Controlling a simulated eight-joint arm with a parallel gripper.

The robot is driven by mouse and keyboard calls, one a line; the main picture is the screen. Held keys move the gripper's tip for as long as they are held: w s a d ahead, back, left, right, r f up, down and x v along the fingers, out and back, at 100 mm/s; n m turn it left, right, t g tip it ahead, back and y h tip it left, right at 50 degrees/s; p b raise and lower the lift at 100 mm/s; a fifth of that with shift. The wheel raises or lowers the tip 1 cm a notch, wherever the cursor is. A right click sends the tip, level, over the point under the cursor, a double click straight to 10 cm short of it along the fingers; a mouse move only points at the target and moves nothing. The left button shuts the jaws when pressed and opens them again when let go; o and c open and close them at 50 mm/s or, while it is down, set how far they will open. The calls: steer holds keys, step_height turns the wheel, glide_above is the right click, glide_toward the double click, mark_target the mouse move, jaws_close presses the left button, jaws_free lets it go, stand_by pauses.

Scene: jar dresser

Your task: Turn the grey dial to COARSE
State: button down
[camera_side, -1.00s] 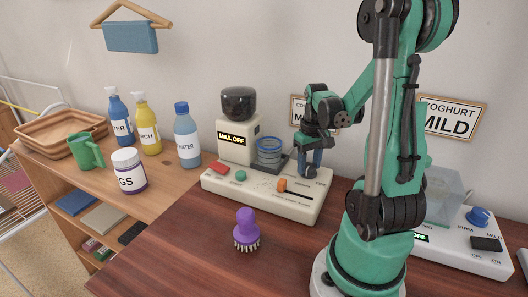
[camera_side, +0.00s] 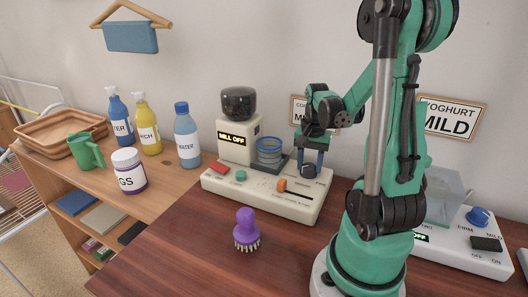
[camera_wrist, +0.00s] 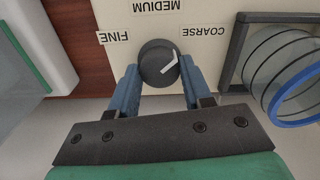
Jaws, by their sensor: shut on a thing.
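The grey dial (camera_wrist: 157,60) is on the mill's white base, between the two blue fingers of my gripper (camera_wrist: 160,85). The fingers press on its sides and the gripper is shut on it. Its white pointer mark lies on its right side in the wrist view, towards the COARSE label (camera_wrist: 203,31). The MEDIUM label (camera_wrist: 159,5) is above the dial and the FINE label (camera_wrist: 112,37) is to its left; all read upside down. In the side view my gripper (camera_side: 311,166) points down over the dial (camera_side: 308,171) at the base's back right.
The mill (camera_side: 236,150) shows MILL OFF. A blue-rimmed cup (camera_side: 268,152) stands close to the gripper's left. An orange slider knob (camera_side: 282,185) is in front.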

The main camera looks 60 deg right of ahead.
mark_target(309, 165)
steer(key=shift+m, duration=1)
steer(key=shift+c, duration=1.8)
jaws_free()
steer(key=shift+r, duration=0.1)
steer(key=shift+r, duration=2.7)
